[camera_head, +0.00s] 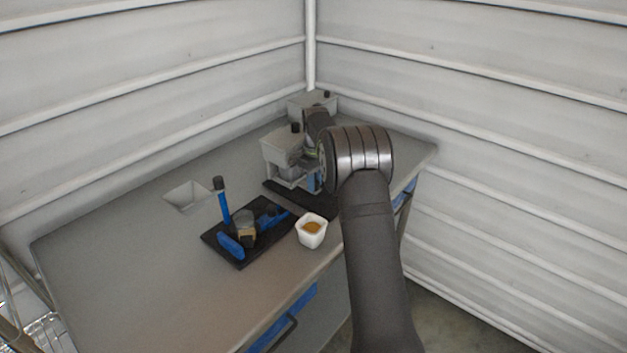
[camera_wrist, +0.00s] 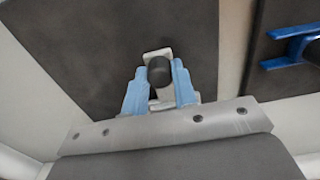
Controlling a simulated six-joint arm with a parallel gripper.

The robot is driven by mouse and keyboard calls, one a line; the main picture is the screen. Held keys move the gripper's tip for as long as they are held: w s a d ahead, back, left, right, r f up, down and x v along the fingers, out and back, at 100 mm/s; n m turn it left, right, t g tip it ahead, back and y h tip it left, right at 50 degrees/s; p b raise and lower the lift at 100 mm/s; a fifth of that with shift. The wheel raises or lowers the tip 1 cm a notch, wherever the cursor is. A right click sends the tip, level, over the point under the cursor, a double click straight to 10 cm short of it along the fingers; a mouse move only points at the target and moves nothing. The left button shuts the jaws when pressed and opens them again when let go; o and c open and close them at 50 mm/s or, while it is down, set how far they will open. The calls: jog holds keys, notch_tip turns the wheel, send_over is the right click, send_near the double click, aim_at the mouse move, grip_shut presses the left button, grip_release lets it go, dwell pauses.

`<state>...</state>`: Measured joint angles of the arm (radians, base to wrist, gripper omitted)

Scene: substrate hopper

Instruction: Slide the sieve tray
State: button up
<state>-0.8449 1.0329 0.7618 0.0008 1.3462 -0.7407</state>
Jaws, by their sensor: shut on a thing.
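In the head view, a grey hopper box (camera_head: 280,150) with a black knob on top stands on a frame over a dark mat. My gripper (camera_head: 313,183) is at its right side, largely hidden by my own wrist.
A second grey hopper (camera_head: 322,102) stands behind. A white cup with brown contents (camera_head: 311,231) is near the front edge. A black tray (camera_head: 238,259) with blue-handled tools is to its left. The bench's left front is clear.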

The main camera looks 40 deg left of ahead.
jog(key=shift+w+d, duration=0.1)
jog(key=shift+d, duration=4.45)
jog(key=o, duration=0.6)
jog(key=shift+o, duration=0.2)
notch_tip(320, 180, up, 7)
jog(key=shift+f, duration=0.1)
